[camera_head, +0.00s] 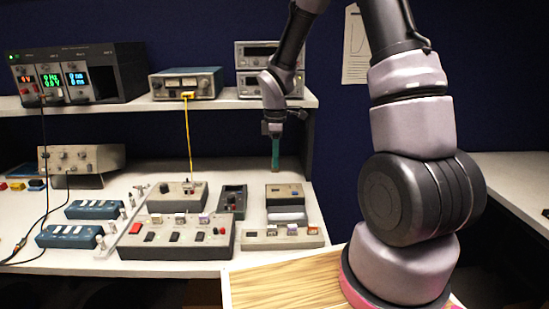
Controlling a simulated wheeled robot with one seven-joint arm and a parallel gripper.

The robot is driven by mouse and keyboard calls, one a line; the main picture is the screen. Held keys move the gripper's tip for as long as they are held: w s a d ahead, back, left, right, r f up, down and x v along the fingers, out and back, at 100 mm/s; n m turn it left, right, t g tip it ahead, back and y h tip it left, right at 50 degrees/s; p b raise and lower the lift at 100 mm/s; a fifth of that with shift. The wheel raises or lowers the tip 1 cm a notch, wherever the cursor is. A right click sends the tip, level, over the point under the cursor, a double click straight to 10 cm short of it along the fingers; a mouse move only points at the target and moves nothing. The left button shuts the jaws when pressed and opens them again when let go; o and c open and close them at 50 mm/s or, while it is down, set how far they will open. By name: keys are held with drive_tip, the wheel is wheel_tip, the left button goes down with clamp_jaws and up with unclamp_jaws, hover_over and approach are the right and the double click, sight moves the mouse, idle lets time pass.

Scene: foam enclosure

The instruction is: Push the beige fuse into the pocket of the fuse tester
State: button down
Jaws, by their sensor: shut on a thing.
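My gripper (275,166) points straight down above the back part of the bench, with narrow teal fingers. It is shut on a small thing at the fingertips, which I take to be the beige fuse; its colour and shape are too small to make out. Just below and slightly right stands a small device with a tan and dark top (285,191) and a grey front, which looks like the fuse tester. The fingertips appear above its back edge, and I cannot tell whether they touch it. Its pocket cannot be made out.
A low beige block (284,237) with several small coloured parts stands in front. A grey box with a red button (178,237) and a dark open tray (232,201) are to the left. A shelf (215,103) with instruments runs behind. A wooden board (285,285) is at the front.

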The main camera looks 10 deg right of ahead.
drive_tip(key=shift+f, duration=2.75)
drive_tip(key=shift+f, duration=1.55)
drive_tip(key=c, duration=0.8)
unclamp_jaws()
wheel_tip(320, 180, up, 11)
drive_tip(key=shift+f, duration=0.1)
